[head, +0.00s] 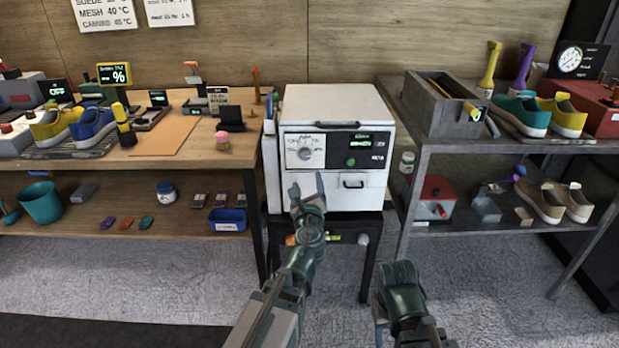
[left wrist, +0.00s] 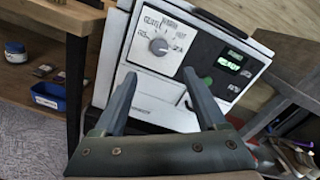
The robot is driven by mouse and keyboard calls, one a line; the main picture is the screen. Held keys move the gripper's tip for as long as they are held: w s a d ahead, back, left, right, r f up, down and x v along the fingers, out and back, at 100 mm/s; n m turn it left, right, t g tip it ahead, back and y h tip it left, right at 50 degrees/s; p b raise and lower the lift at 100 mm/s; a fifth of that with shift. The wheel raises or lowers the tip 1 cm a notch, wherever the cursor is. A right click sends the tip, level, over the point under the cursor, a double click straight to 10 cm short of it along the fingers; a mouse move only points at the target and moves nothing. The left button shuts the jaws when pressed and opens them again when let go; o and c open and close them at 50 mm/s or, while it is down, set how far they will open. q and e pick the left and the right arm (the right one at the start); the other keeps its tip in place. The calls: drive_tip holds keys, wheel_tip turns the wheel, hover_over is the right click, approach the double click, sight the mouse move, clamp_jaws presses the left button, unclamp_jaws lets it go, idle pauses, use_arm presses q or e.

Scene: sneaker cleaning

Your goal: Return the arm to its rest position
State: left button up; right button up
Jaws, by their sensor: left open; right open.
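My left gripper (head: 308,184) is raised in front of the white machine (head: 335,103), with its fingers apart and nothing between them. In the left wrist view its two open fingers (left wrist: 157,100) stand before the machine's front panel. That panel has a dial (left wrist: 158,46) and a lit green display (left wrist: 233,60) that appears to read READY. I cannot tell whether the fingertips touch the panel; they look apart from it. My right arm is low at the front, right of centre, and its gripper (head: 381,318) is held low and empty, partly hidden.
A wooden bench (head: 243,148) with shoes and tools stands left of the machine. A grey metal rack (head: 425,148) with a grey bin (head: 440,108) and more shoes stands right. The machine rests on a dark stand (head: 368,260). Open carpet lies in front.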

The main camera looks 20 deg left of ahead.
use_arm(q)
drive_tip(key=shift+s, duration=0.15)
drive_tip(key=s+d+r+n+g+h+p, duration=0.1)
drive_tip(key=s+d+n+g+h+p, duration=0.1)
drive_tip(key=s+d+n+g+p, duration=0.5)
drive_tip(key=s+d+r+n+g+h+p, duration=0.2)
drive_tip(key=s+d+n+g+p, duration=0.6)
drive_tip(key=s+n+p, duration=0.8)
drive_tip(key=shift+s+d+r+g+p, duration=0.15)
drive_tip(key=shift+s+r+g+p, duration=0.1)
drive_tip(key=shift+s+g+p, duration=0.8)
drive_tip(key=shift+w, duration=0.15)
